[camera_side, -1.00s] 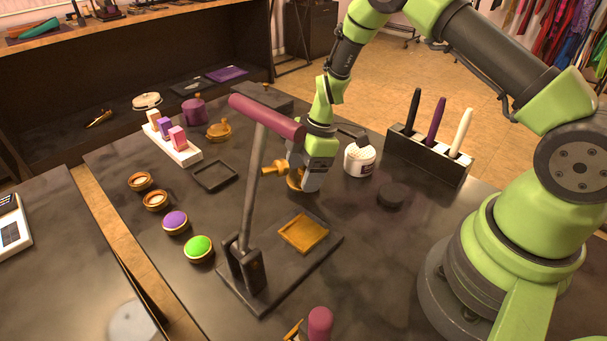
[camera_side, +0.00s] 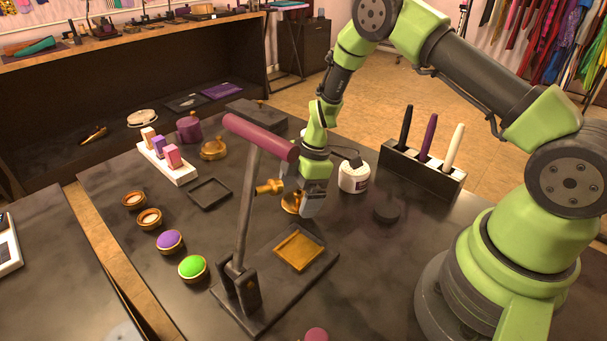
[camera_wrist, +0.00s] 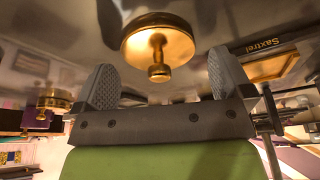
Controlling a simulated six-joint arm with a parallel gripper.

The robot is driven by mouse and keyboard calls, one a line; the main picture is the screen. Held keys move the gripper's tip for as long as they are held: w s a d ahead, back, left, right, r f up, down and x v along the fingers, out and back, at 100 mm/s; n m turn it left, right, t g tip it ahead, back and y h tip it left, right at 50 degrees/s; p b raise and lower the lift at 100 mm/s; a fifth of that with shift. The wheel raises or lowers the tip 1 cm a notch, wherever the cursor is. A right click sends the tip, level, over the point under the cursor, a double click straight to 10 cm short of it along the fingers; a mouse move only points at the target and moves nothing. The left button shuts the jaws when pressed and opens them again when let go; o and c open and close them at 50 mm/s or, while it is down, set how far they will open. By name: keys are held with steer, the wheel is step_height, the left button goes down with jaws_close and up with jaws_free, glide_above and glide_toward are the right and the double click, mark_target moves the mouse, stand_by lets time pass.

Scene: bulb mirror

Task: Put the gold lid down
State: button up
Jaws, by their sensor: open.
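The gold lid (camera_wrist: 158,45) is a round disc with a small knob in the wrist view. It lies against the dark, shiny table surface, its knob toward my gripper. My gripper (camera_wrist: 160,85) is open, with one finger on each side of the knob and a clear gap to both. In the side view the lid (camera_side: 291,203) shows partly behind my gripper (camera_side: 308,207), low over the table and behind the press. The far finger is hidden there.
A press with a maroon handle (camera_side: 261,137) and gold plate (camera_side: 299,250) stands close in front. An empty black frame (camera_side: 209,194) is to the left.

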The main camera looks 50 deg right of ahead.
steer(key=s+d+r+m+t, duration=0.1)
steer(key=s+r+m, duration=0.1)
steer(key=r, duration=0.8)
steer(key=s+r+m, duration=0.2)
steer(key=r, duration=0.8)
steer(key=s+a+r+m+t, duration=0.2)
steer(key=s+r+m, duration=0.3)
steer(key=s, duration=0.4)
steer(key=s+a+r+m+t+h, duration=0.1)
steer(key=s+r+m+t, duration=0.1)
steer(key=s+r+m, duration=0.3)
steer(key=s+m, duration=0.3)
steer(key=shift+s+a+t, duration=0.35)
steer(key=shift+a+t, duration=0.05)
